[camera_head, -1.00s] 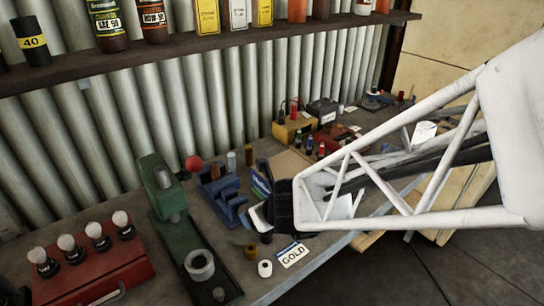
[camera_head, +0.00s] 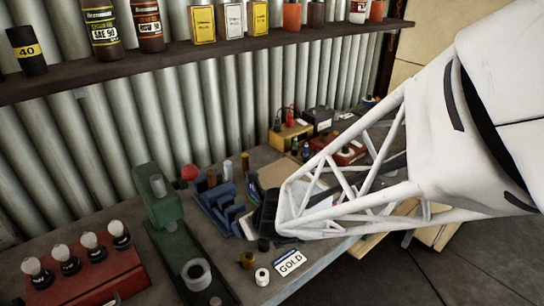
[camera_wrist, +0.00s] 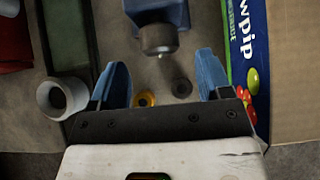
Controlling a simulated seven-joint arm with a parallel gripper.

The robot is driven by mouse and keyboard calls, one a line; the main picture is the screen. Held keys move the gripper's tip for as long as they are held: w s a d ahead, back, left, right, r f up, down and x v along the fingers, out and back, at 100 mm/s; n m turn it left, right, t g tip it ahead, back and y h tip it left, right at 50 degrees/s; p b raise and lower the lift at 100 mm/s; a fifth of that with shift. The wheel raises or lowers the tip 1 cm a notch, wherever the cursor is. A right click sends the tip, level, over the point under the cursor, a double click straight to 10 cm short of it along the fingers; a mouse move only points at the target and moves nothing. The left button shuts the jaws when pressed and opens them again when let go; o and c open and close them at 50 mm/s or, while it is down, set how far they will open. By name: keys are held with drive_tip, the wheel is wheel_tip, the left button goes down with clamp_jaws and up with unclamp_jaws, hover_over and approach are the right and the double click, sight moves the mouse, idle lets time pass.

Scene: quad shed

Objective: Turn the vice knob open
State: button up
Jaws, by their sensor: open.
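The blue vice (camera_head: 222,207) stands on the bench between the green press and my gripper. In the wrist view, its blue body (camera_wrist: 158,12) is at the top, with the round grey-brown knob (camera_wrist: 157,40) facing me. My gripper (camera_wrist: 162,72) is open, with one blue finger on each side, left and right of the knob. The knob appears just beyond the fingertips, with no contact visible. In the head view my gripper (camera_head: 262,212) is right of the vice, and the arm's white frame hides part of the bench; the knob is not clearly visible there.
A green press (camera_head: 165,215) with a pale ring (camera_head: 196,274) stands left of the vice. A blue-and-green box (camera_wrist: 246,45) lies close to the right finger. Small rolls and a GOLD card (camera_head: 290,263) lie at the front edge. A shelf (camera_head: 200,50) spans above.

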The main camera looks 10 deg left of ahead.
drive_tip(key=shift+x, duration=2)
drive_tip(key=c, duration=0.9)
